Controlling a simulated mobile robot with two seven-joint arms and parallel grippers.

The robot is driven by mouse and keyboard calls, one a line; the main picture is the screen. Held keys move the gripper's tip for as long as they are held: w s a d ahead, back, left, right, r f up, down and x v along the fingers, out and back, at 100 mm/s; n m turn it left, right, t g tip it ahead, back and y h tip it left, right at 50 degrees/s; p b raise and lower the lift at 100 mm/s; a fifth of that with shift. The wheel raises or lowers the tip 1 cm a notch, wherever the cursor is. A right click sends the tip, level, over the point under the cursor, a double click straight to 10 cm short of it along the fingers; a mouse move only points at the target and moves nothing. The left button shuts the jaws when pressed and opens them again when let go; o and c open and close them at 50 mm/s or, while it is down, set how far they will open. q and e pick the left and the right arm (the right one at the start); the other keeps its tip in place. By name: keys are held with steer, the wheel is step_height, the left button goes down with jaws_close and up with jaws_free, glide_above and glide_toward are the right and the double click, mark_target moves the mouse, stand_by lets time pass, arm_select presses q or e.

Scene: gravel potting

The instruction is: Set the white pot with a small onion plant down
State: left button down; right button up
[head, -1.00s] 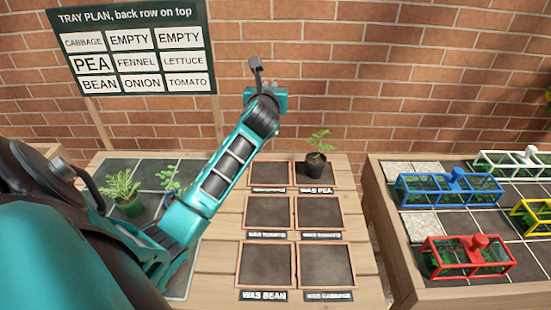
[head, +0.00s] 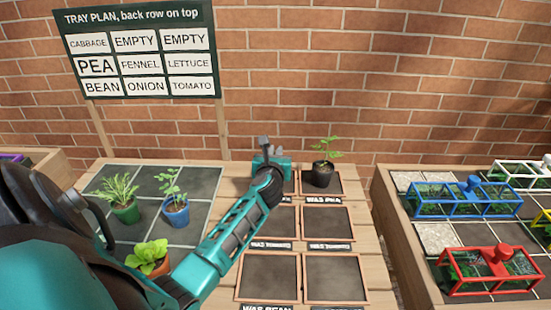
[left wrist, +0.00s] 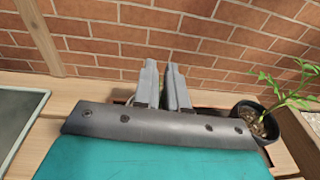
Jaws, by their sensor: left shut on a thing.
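My left gripper (head: 266,150) is low over the back left framed square of the middle table, to the left of a black pot (head: 322,178) with a green plant. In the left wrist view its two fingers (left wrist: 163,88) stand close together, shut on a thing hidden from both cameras. No white pot or onion plant shows clearly in either view. The black pot also shows in the left wrist view (left wrist: 262,124), just right of the gripper. My right gripper is not in view.
A dark tiled tray (head: 146,172) at left holds a green pot (head: 126,212), a blue pot (head: 177,214) and an orange pot (head: 150,262). Several framed squares in front are empty. Caged planters (head: 462,206) stand on the right table. A plan board (head: 140,50) stands behind.

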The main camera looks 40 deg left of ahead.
arm_select(q)
steer(key=shift+r, duration=0.1)
steer(key=c, duration=1.2)
jaws_free()
steer(key=shift+f, duration=0.2)
steer(key=shift+s+d+r, duration=0.1)
steer(key=shift+r, duration=0.1)
steer(key=p+v, duration=0.2)
steer(key=v, duration=0.9)
steer(key=shift+s+d, duration=0.2)
steer(key=shift+s, duration=0.1)
